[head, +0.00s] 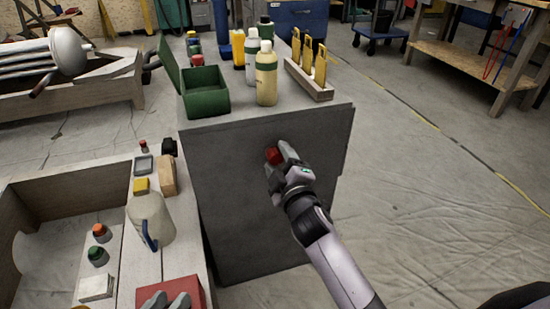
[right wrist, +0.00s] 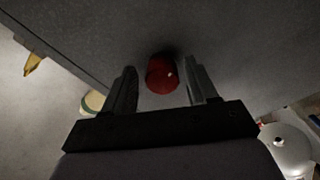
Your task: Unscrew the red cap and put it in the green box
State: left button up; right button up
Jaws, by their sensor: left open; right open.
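The red cap (head: 273,155) is on the side face of the grey cabinet (head: 230,200); it also shows in the right wrist view (right wrist: 162,74). My right gripper (head: 281,158) is open, with one finger on each side of the cap. In the right wrist view its fingers (right wrist: 162,85) stand apart from the cap, with a gap on both sides. The green box (head: 207,104) stands on the cabinet top with its lid open at the left. My left gripper (head: 167,298) is open at the bottom edge, over a red box (head: 185,288).
Bottles (head: 266,75) and a wooden rack (head: 309,82) with yellow-handled tools stand beside the green box. Left of the cabinet, a wooden bench holds a jug (head: 150,220), a yellow block (head: 141,187) and buttons (head: 98,255).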

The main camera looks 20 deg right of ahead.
jog(key=shift+a, duration=0.3)
grip_shut()
jog(key=n+p, duration=0.1)
jog(key=n, duration=0.3)
jog(key=shift+r, duration=0.15)
jog(key=n+p, duration=0.1)
jog(key=n, duration=0.4)
jog(key=shift+r, duration=0.1)
jog(key=n+p, duration=0.3)
jog(key=n, duration=0.4)
jog(key=shift+n, duration=0.3)
jog(key=shift+n+p, duration=0.45)
jog(key=shift+n, duration=0.45)
jog(key=shift+s+f+n, duration=0.1)
jog(key=shift+f+n, duration=0.15)
jog(key=shift+n, duration=0.35)
jog(key=shift+o, duration=0.7)
grip_release()
jog(key=shift+c, duration=0.7)
jog(key=shift+d, duration=0.1)
